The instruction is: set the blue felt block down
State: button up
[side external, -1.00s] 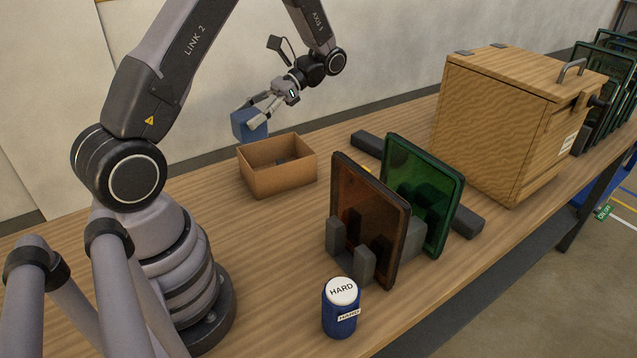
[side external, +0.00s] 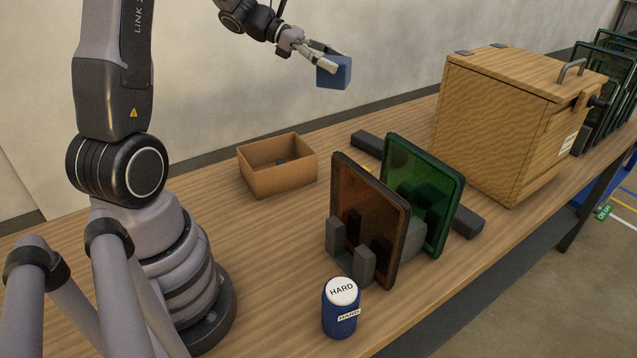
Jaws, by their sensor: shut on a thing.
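The blue felt block (side external: 334,73) is in the air above the back of the bench, in the upper middle of the side external view. My gripper (side external: 326,56) is shut on it, reaching in from the upper left. The block is well clear of the bench top, and nothing touches it from below. The fingers cover part of its upper left side.
An open cardboard box (side external: 277,182) stands below and left of the block. An amber panel (side external: 368,225) and a green panel (side external: 425,190) stand upright in dark holders. A wooden cabinet (side external: 500,130) is at right. A blue jar (side external: 340,312) marked HARD stands in front.

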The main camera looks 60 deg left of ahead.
jog(key=shift+w+a+r+n+t+y, duration=0.2)
jog(key=shift+w+a+n+t+y, duration=0.3)
jog(key=shift+w+a+n, duration=0.2)
notch_tip(320, 180, down, 33)
jog(key=shift+s+r, duration=0.1)
jog(key=shift+f, duration=0.2)
jog(key=shift+f, duration=0.45)
jog(key=o, duration=1)
jog(key=shift+o, duration=0.2)
